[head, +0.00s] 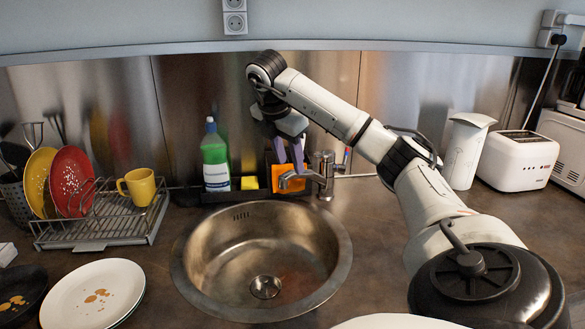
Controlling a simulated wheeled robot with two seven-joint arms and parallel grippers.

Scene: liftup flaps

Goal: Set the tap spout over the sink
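The chrome tap (324,165) stands behind the sink, right of its centre. Its spout (305,177) points left, along the back rim of the round steel sink (205,262). My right gripper (288,165) reaches in from the right over the tap and points down just above the spout's left end. Its two fingers show with a gap between them and nothing clearly held. Whether they touch the spout cannot be told. My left gripper is not in view.
A dark caddy behind the sink holds a green soap bottle (215,158), a yellow sponge (249,183) and an orange item (290,184). A dish rack (105,220) with plates and a yellow mug (139,187) stands left. A toaster (518,160) and white jug (465,150) stand right.

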